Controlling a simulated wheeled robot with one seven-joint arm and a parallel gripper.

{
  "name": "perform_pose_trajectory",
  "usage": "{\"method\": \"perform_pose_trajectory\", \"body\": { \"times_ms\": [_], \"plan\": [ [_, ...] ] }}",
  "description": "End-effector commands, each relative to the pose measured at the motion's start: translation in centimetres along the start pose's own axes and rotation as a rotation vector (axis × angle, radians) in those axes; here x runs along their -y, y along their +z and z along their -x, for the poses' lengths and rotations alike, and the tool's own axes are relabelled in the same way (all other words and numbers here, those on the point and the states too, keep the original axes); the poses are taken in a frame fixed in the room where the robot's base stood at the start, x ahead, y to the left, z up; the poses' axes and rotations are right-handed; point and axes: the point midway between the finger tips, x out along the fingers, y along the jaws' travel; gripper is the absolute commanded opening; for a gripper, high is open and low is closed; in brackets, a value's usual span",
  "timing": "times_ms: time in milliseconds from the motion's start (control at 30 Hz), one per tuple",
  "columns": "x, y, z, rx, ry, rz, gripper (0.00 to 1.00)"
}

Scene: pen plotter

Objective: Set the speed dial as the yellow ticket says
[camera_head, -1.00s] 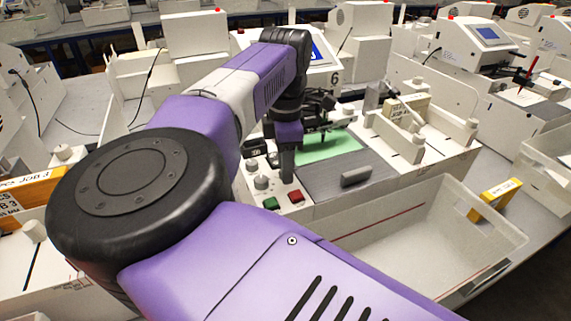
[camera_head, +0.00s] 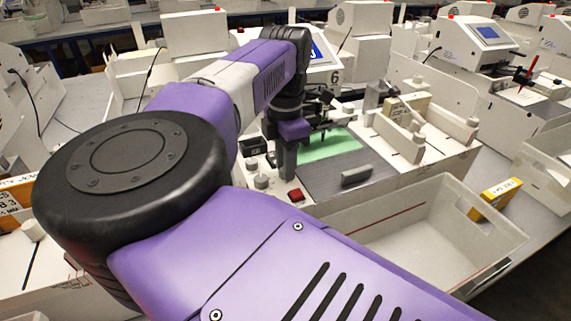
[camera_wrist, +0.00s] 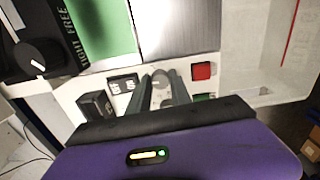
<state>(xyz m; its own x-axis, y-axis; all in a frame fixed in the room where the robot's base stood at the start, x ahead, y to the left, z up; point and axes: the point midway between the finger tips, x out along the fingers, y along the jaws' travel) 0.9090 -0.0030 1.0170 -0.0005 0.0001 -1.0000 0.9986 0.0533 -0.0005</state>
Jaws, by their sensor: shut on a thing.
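My gripper (camera_head: 286,170) points down at the plotter's control panel, just behind the red button (camera_head: 295,195). In the wrist view, its two dark fingers (camera_wrist: 161,88) close around a small grey knob (camera_wrist: 159,78), partly hidden between them. Its pointer and scale cannot be read. A grey round knob (camera_head: 261,182) also shows beside the gripper in the head view. A larger black dial (camera_wrist: 37,55) with a white mark is at the wrist view's left. I cannot make out a yellow ticket for certain; a yellow piece (camera_head: 495,200) with unreadable dark writing lies at the right.
The red button (camera_wrist: 202,71) and green button (camera_wrist: 203,97) are close beside the fingers. A black box (camera_wrist: 97,105) stands to their left. A green sheet (camera_head: 328,146) lies on the plotter bed. An empty white bin (camera_head: 350,240) is in front.

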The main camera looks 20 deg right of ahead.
Motion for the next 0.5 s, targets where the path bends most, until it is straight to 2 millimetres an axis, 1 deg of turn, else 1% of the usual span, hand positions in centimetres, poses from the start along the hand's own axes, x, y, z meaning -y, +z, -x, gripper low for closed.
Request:
{"method": "perform_pose_trajectory", "body": {
  "times_ms": [200,500],
  "plan": [
    [-0.03,-0.02,0.03,0.000,0.001,0.186,0.00],
    [-0.04,-0.03,0.03,0.000,0.000,0.389,0.00]
  ]
}}
